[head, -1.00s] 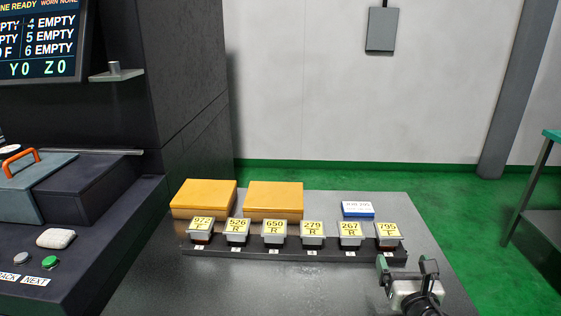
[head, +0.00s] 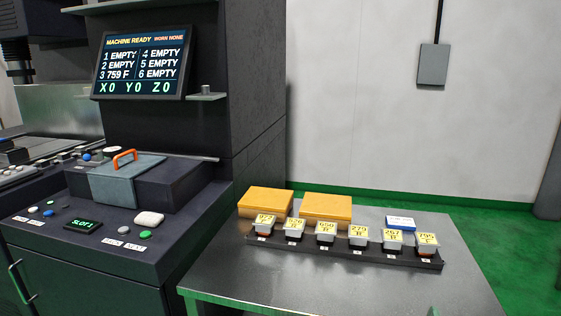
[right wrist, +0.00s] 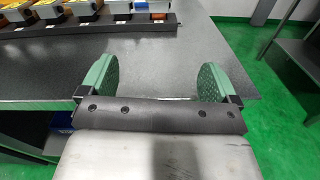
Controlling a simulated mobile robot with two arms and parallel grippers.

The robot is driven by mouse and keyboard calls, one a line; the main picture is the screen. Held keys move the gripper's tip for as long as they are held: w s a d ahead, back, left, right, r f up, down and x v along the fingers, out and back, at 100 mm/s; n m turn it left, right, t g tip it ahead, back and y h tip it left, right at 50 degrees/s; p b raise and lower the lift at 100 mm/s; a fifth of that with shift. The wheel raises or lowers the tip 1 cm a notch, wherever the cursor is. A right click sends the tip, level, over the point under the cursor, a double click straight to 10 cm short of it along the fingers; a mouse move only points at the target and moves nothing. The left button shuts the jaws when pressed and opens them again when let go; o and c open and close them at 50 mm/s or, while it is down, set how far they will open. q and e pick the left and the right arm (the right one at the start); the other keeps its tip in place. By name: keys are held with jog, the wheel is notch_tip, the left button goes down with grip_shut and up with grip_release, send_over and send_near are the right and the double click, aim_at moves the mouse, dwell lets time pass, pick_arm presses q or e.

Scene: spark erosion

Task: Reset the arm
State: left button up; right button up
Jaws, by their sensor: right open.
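My right gripper (right wrist: 157,76) shows in the right wrist view with its two green finger pads wide apart and nothing between them. It is near the front edge of the grey table (right wrist: 190,50), apart from the black rack (right wrist: 95,38) at upper left. In the head view the right gripper is out of the picture, apart from perhaps a sliver at the bottom edge. My left gripper is in neither view.
In the head view several labelled electrode holders (head: 326,232) stand in the black rack (head: 340,256). Orange boxes (head: 265,200) and a blue-white box (head: 400,223) lie behind. The machine panel (head: 105,225) and screen (head: 142,62) are left. The table front is clear.

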jog(key=s+a+f+m+g, duration=0.5)
jog(key=s+f+m+g, duration=0.35)
jog(key=m, duration=0.75)
jog(key=s+a+f+m+g+y, duration=0.3)
jog(key=s+a+m, duration=0.2)
jog(key=s+m, duration=0.25)
jog(key=s+a+f+m+g+y, duration=0.2)
jog(key=s+a+f+m, duration=0.15)
jog(key=s+m, duration=0.4)
notch_tip(320, 180, down, 19)
jog(key=n+g+p, duration=0.1)
jog(key=p, duration=0.4)
pick_arm(q)
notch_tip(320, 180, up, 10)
jog(key=p, duration=0.5)
pick_arm(e)
jog(key=s+d+f+g, duration=0.1)
jog(key=s+d+f, duration=0.1)
jog(key=s+f, duration=1.1)
jog(key=s, duration=0.3)
jog(key=shift+s+d, duration=0.3)
jog(key=shift+s, duration=0.05)
jog(key=shift+g, duration=0.25)
